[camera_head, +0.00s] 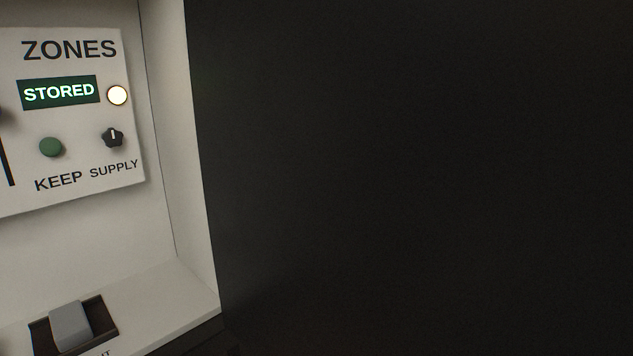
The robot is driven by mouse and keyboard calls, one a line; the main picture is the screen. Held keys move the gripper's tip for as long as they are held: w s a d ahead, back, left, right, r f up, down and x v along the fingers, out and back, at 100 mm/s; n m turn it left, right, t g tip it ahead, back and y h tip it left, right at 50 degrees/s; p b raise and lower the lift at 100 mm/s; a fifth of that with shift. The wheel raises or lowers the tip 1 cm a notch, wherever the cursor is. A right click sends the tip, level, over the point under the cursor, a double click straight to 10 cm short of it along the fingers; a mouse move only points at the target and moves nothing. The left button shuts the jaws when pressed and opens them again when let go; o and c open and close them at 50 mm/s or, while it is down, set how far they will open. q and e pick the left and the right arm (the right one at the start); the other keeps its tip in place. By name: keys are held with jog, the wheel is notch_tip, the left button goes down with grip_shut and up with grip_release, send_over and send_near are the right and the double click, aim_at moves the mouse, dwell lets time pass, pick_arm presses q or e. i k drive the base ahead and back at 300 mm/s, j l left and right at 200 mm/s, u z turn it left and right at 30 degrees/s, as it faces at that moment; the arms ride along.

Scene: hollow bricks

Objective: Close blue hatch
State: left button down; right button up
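No blue hatch shows in the head view. Neither of my grippers is in view. A white panel (75,125) marked ZONES is at the left, with a green display (59,92) reading STORED and a lit round lamp (117,95). Below them are a green button (51,147) over the word KEEP and a dark knob (112,138) over the word SUPPLY.
A grey rocker or lever (71,326) sits in a dark recess on a pale ledge (165,305) at the lower left. A pale upright edge (189,150) bounds the panel's bay. A plain dark surface or dark space fills the right; I cannot tell which.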

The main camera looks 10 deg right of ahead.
aim_at(380, 177)
jog(key=k+l, duration=0.75)
jog(key=l, duration=0.2)
